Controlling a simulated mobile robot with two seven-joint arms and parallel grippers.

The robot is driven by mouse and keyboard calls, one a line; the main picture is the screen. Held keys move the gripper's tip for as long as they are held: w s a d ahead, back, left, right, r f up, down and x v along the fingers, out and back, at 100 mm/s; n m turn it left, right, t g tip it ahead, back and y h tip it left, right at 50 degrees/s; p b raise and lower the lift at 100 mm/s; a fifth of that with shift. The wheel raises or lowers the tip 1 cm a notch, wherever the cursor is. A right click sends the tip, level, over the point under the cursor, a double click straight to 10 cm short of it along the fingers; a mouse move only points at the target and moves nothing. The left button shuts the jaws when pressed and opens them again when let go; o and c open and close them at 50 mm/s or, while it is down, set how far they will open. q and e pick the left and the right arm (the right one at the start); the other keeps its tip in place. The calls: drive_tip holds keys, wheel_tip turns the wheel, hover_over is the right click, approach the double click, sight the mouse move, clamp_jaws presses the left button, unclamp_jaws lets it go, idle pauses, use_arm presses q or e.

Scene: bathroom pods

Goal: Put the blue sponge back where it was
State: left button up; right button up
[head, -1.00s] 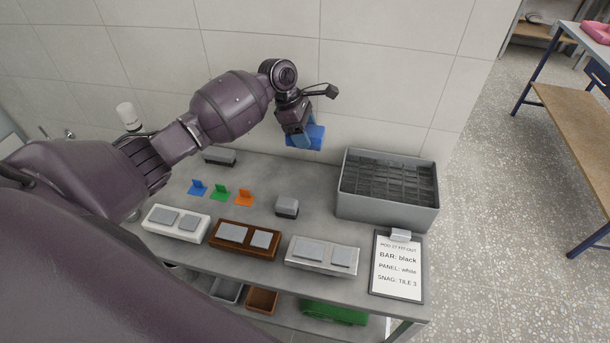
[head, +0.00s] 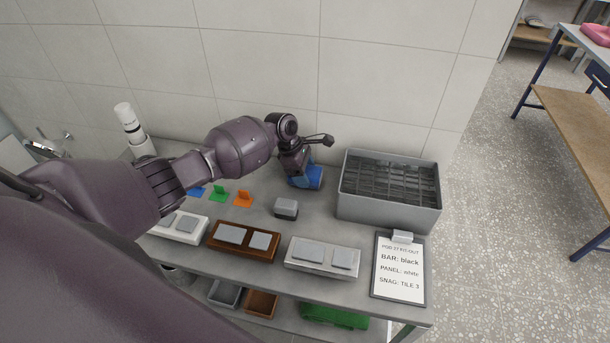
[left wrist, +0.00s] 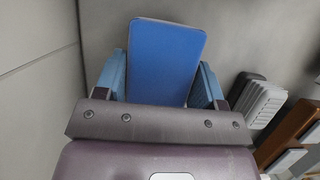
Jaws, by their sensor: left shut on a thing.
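The blue sponge (head: 314,177) is a blue block near the back of the grey bench top (head: 330,220), just left of the grey crate. My left gripper (head: 303,180) is shut on it, and my arm reaches in from the left. In the left wrist view the sponge (left wrist: 167,62) sits between the two light-blue fingers of my left gripper (left wrist: 165,85). The sponge is low over the bench; I cannot tell whether it touches the surface. My right gripper is not in view.
The grey crate (head: 388,211) stands right of the sponge. A small grey block (head: 286,208) lies in front of it. Green (head: 218,194) and orange (head: 243,198) tabs stand left. The tiled wall is close behind.

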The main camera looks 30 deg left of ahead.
use_arm(q)
drive_tip(key=shift+f, duration=0.45)
drive_tip(key=o, duration=0.9)
drive_tip(key=shift+c, duration=0.2)
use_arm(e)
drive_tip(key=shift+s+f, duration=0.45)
use_arm(q)
drive_tip(key=shift+r, duration=0.15)
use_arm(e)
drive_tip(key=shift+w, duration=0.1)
